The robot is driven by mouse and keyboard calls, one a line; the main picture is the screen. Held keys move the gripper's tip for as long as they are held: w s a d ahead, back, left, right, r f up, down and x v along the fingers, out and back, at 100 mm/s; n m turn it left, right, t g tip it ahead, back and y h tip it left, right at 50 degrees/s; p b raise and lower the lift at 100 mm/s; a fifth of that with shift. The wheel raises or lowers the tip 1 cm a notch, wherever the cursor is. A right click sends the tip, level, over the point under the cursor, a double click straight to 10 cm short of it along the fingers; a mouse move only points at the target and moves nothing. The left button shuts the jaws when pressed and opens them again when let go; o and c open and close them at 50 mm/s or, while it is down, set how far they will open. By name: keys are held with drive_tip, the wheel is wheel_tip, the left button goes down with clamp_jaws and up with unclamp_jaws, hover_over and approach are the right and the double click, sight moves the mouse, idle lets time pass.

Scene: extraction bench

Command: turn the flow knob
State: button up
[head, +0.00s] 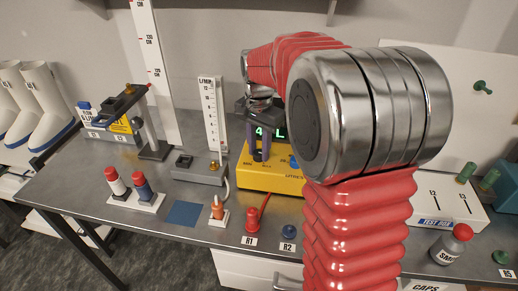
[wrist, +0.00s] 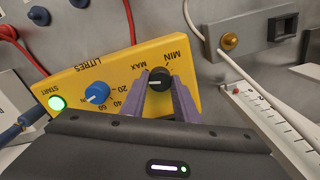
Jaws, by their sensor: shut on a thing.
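The flow knob (wrist: 159,79) is black with a white pointer line, on the sloping face of a yellow box (wrist: 122,62) between the MIN and MAX marks. In the wrist view its pointer is on the MAX side. My gripper (wrist: 160,84) has its two purple fingers on either side of the knob and is shut on it. In the head view my gripper (head: 260,152) is over the yellow box (head: 262,181), and the fingers hide the knob. A green display (head: 280,133) behind it shows a 4 and an L, partly hidden.
A blue LITRES knob (wrist: 97,92) and a green lit START button (wrist: 57,103) are on the same face. A grey block with a brass fitting (head: 200,167), a flow scale (head: 212,115) and a red plug R1 (head: 251,225) with a cable stand close by.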

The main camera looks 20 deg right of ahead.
sight(259, 152)
drive_tip(key=shift+n, duration=1.9)
drive_tip(key=o, duration=1.1)
drive_tip(key=shift+c, duration=0.2)
drive_tip(key=shift+r, duration=0.1)
wheel_tip(259, 152, up, 14)
drive_tip(key=shift+f, duration=0.2)
drive_tip(key=shift+w, duration=0.1)
